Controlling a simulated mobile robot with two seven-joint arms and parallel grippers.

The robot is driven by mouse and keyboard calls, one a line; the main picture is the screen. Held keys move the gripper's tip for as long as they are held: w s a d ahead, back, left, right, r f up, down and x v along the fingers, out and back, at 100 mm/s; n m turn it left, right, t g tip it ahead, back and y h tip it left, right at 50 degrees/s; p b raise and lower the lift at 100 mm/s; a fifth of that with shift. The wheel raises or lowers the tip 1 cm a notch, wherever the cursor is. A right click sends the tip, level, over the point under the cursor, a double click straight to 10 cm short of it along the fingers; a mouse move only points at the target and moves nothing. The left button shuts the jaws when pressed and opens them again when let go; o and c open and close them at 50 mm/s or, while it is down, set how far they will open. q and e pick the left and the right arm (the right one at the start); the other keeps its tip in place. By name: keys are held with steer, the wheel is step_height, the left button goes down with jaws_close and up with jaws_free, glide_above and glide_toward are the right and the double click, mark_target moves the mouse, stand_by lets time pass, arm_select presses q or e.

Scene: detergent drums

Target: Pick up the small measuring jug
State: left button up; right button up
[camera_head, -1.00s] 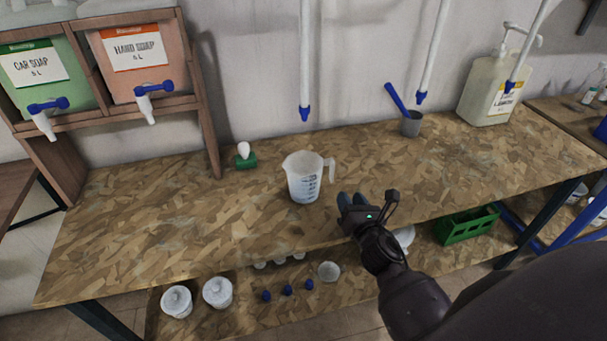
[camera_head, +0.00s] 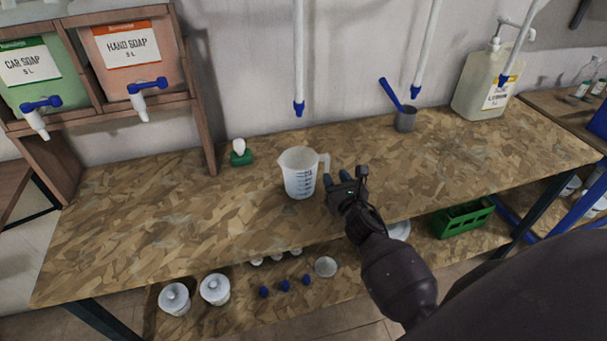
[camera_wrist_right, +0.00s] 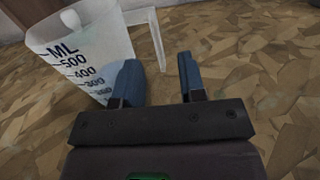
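The small measuring jug (camera_head: 299,174) is a translucent white jug with blue scale marks, standing upright on the wooden bench. Its handle (camera_head: 324,163) points right, towards my right gripper. My right gripper (camera_head: 337,178) is just right of the jug, with its fingers towards the handle. In the right wrist view the jug (camera_wrist_right: 84,50) stands at upper left, and the handle (camera_wrist_right: 150,32) is ahead of the fingertips. The fingers (camera_wrist_right: 160,78) are apart with nothing between them. My left gripper is not in view.
A green-based white item (camera_head: 240,153) stands behind left. Soap dispensers (camera_head: 128,60) are at left. White tubes (camera_head: 299,60) hang behind. The bench front is clear.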

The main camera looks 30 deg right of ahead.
mark_target(328, 167)
steer(key=shift+x, duration=2.4)
steer(key=shift+a+r, duration=0.1)
steer(key=shift+r, duration=0.05)
jaws_close()
